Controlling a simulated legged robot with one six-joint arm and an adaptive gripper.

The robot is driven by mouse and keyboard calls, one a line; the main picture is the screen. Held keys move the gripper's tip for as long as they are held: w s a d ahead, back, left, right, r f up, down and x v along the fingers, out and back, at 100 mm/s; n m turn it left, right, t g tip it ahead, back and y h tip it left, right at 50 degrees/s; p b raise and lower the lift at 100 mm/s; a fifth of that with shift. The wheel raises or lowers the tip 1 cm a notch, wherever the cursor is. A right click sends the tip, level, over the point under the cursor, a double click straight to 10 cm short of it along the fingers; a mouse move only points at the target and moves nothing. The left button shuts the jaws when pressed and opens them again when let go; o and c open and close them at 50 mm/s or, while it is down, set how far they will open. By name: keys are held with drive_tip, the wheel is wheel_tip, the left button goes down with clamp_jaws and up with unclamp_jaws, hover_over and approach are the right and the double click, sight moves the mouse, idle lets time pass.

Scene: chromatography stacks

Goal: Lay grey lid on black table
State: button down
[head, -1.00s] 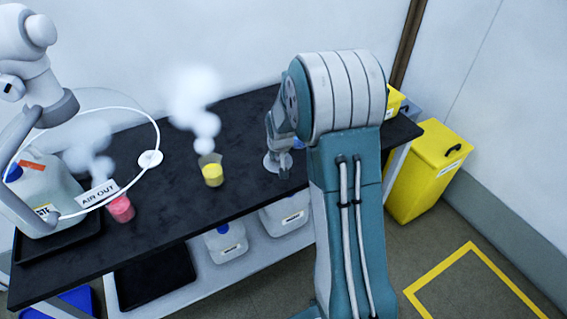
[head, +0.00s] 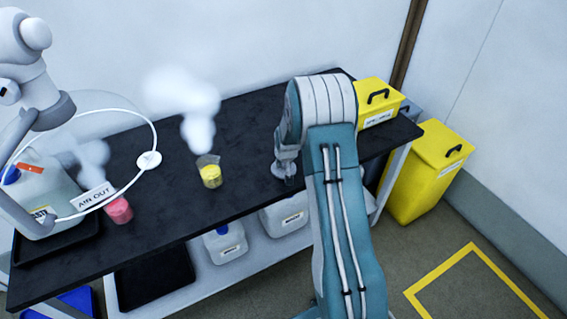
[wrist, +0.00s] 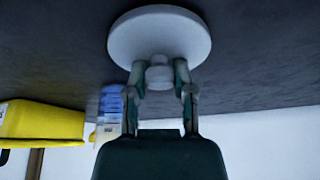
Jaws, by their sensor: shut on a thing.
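The grey lid (wrist: 160,35) is a pale round disc with a small knob, seen in the wrist view. My gripper (wrist: 160,75) is shut on the knob from both sides. In the head view the lid (head: 285,171) shows small beneath my gripper (head: 285,160), over the right part of the black table (head: 240,122). The lid is flat and very close to the tabletop; I cannot tell whether it touches. The black table also fills the upper wrist view (wrist: 260,50).
A beaker of yellow stuff (head: 211,177) with vapour above stands left of the lid. A red beaker (head: 118,210) and a waste canister (head: 45,190) are farther left. A yellow box (head: 378,103) sits at the table's right end. Bare tabletop lies around the lid.

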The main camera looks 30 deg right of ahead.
drive_tip(key=shift+c, duration=2.3)
unclamp_jaws()
drive_tip(key=shift+a, duration=0.25)
drive_tip(key=shift+s+r, duration=0.15)
drive_tip(key=shift+r, duration=0.3)
drive_tip(key=a+v, duration=0.2)
drive_tip(key=v, duration=0.9)
drive_tip(key=s+a+f+v, duration=0.1)
drive_tip(key=a+v, duration=0.1)
drive_tip(key=v, duration=0.9)
drive_tip(key=s+a+r+n, duration=0.1)
drive_tip(key=s+a+r, duration=0.2)
drive_tip(key=s, duration=0.5)
drive_tip(key=s+a+r+n, duration=0.1)
drive_tip(key=s+a+r, duration=0.3)
drive_tip(key=s, duration=0.4)
drive_tip(key=s+a+r+n+t+y, duration=0.1)
drive_tip(key=s+a+r, duration=0.2)
drive_tip(key=s, duration=0.6)
drive_tip(key=shift+a+r, duration=0.35)
drive_tip(key=shift+r, duration=0.25)
